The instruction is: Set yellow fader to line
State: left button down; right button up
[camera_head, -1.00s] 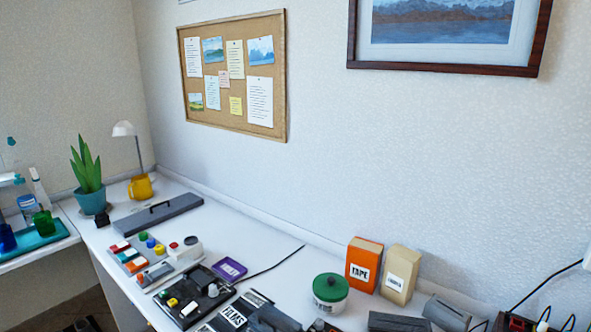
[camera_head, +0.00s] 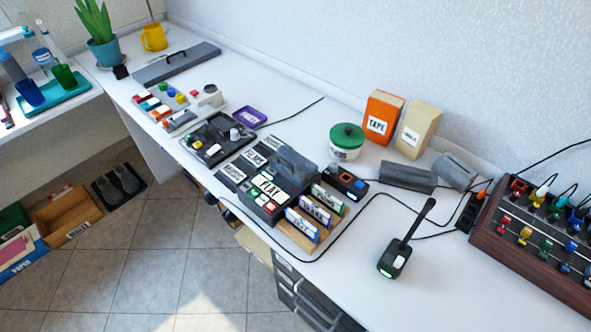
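A wood-sided console (camera_head: 490,246) with rows of coloured caps stands at the right edge of the camera_head view, partly cut off by the frame. A yellow cap (camera_head: 524,236) sits in its row of caps, between a red cap (camera_head: 504,221) and a green cap (camera_head: 546,246). Another yellow piece shows higher on the console, beside a plug. A line mark beside the yellow cap is too small to make out. Neither of my grippers is in view.
Dark boxes (camera_head: 408,177), a green-lidded tin (camera_head: 346,143) and a labelled device (camera_head: 268,188) stand further left. The white desk front is clear right of the microphone.

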aim_at(526, 231)
jog(key=z, duration=1.95)
